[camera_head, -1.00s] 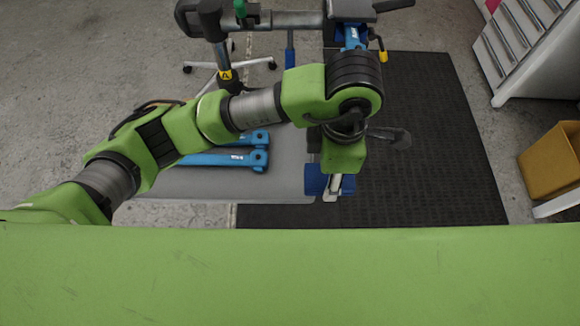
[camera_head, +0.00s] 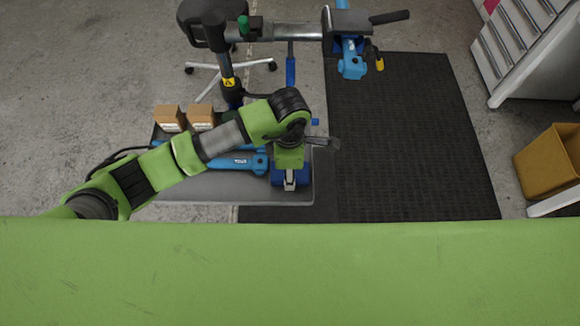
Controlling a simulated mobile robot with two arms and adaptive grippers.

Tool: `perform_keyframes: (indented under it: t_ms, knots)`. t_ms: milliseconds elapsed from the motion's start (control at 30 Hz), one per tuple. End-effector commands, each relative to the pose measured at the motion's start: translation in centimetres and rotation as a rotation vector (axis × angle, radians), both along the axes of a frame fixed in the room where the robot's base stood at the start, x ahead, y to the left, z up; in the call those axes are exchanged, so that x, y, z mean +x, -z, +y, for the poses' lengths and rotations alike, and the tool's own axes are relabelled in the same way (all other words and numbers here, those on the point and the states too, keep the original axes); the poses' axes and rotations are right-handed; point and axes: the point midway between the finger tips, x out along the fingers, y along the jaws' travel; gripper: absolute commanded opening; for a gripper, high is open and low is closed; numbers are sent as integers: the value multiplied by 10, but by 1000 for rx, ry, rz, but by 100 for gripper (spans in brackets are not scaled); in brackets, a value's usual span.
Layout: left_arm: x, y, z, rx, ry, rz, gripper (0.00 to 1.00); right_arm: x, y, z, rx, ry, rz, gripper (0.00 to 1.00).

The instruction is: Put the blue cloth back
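My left gripper (camera_head: 290,184) is over the right front part of the grey work table (camera_head: 215,190). Blue material, apparently the blue cloth (camera_head: 277,180), shows on both sides of its fingers. It has travelled with the gripper, so the gripper appears shut on it. I cannot tell whether the cloth touches the table top. The forearm and wrist hide part of the table and the cloth. My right gripper is not in view.
Blue tools (camera_head: 242,162) lie on the table left of the gripper. Two small cardboard boxes (camera_head: 168,117) stand at its back left. A bike stand (camera_head: 285,32) is behind. A black mat (camera_head: 410,150) lies clear to the right, near a yellow-brown bin (camera_head: 548,165).

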Motion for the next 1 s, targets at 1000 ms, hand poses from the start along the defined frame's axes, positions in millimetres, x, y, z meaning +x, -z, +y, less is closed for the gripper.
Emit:
perform_keyframes:
  t_ms: [1000]
  knots:
    - [2,-25,-1,-4,3,-8,58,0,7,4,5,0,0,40]
